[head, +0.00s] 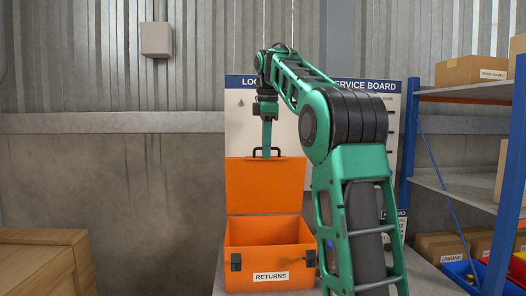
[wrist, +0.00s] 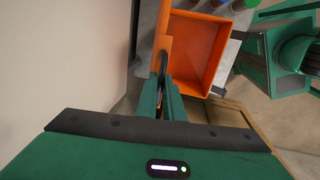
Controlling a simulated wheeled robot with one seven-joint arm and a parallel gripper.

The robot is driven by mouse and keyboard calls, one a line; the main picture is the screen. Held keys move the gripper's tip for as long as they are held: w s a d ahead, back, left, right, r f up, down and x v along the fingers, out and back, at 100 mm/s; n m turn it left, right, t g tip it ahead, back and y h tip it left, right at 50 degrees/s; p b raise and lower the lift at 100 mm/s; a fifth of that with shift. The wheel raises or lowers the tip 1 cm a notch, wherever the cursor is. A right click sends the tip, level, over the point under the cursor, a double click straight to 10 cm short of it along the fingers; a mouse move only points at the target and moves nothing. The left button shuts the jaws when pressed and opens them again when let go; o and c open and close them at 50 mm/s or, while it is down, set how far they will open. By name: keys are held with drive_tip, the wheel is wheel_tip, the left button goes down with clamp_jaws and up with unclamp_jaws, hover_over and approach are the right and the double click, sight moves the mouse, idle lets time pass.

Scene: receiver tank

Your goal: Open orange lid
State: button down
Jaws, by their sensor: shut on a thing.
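The orange box (head: 268,236) labelled RETURNS stands on a surface in front of the board. Its orange lid (head: 264,188) stands raised, roughly upright, at the back of the box, and the box's inside shows. A black handle (head: 266,150) is at the lid's upper edge. My gripper (head: 266,148) points down at the handle and is shut on it. In the wrist view the handle (wrist: 163,62) runs between the fingers (wrist: 162,84), and the open box (wrist: 197,52) lies beyond. The fingers partly hide the handle.
A blue-framed shelf (head: 465,95) with cardboard boxes stands at the right. A wooden crate (head: 45,262) is at the lower left. The board (head: 240,110) is behind the lid. The floor space between crate and orange box looks clear.

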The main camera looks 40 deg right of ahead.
drive_tip(key=shift+a+f, duration=0.1)
drive_tip(key=shift+f, duration=0.1)
drive_tip(key=c, duration=2.2)
unclamp_jaws()
drive_tip(key=shift+r, duration=0.1)
drive_tip(key=shift+w+r, duration=0.1)
drive_tip(key=shift+s+a+r, duration=0.1)
drive_tip(key=shift+s+r, duration=0.1)
drive_tip(key=shift+r, duration=1)
drive_tip(key=shift+s+a+r, duration=0.1)
drive_tip(key=shift+s+r, duration=0.1)
drive_tip(key=shift+r, duration=1.05)
drive_tip(key=shift+s+a+r, duration=0.1)
drive_tip(key=shift+s+r, duration=0.1)
drive_tip(key=shift+r, duration=1)
